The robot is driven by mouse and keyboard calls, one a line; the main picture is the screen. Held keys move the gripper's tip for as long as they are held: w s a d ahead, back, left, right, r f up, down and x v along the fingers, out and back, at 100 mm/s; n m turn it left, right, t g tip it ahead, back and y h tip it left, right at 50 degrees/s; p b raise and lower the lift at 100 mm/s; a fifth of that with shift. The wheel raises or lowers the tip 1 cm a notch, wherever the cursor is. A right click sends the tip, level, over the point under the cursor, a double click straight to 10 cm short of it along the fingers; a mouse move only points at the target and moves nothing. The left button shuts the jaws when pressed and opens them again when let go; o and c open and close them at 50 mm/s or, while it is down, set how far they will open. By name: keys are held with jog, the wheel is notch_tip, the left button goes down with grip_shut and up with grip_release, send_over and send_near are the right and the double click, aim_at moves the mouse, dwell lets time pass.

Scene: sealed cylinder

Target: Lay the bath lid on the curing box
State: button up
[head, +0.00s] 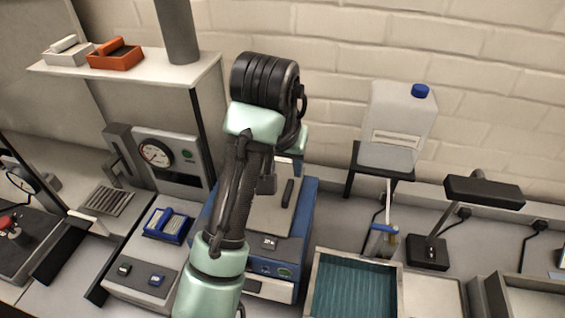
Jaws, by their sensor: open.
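A blue bench box (303,222) stands at the centre, partly behind my arm. A pale grey plate with a dark bar handle (287,193) lies on its top and looks like the bath lid. I cannot tell for sure whether the blue box is the curing box, as no label can be read. My gripper (267,184) is over the left part of the plate, mostly hidden by my own arm. It is open, and nothing shows in it. I cannot tell whether it touches the plate.
A teal-lined tray (400,290) stands to the right. Behind it are a white jug (398,115) on a black stand and a black lamp (428,250). A gauge unit (165,160) and a blue rack (168,225) stand left. A shelf (130,75) rises at back left.

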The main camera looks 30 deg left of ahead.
jog(key=p+v, duration=0.1)
jog(key=v, duration=0.1)
jog(key=shift+s+r, duration=0.15)
jog(key=shift+r, duration=0.1)
jog(key=w+d+r+m+t, duration=0.2)
jog(key=w+d+r+t, duration=0.25)
jog(key=d+r, duration=0.35)
jog(key=w+d+r+m+t, duration=0.1)
jog(key=w+d+r+t, duration=0.4)
jog(key=r, duration=0.6)
jog(key=s+d+r+t+h, duration=0.1)
jog(key=s+d+r+t, duration=0.3)
jog(key=s+r, duration=0.5)
jog(key=s+d+r+t, duration=0.5)
jog(key=s+r+t, duration=0.4)
jog(key=r, duration=0.4)
jog(key=shift+r+m+h, duration=0.3)
jog(key=shift+r+h, duration=0.05)
jog(key=shift+h, duration=0.05)
jog(key=shift+s+t, duration=0.1)
jog(key=shift+t, duration=0.15)
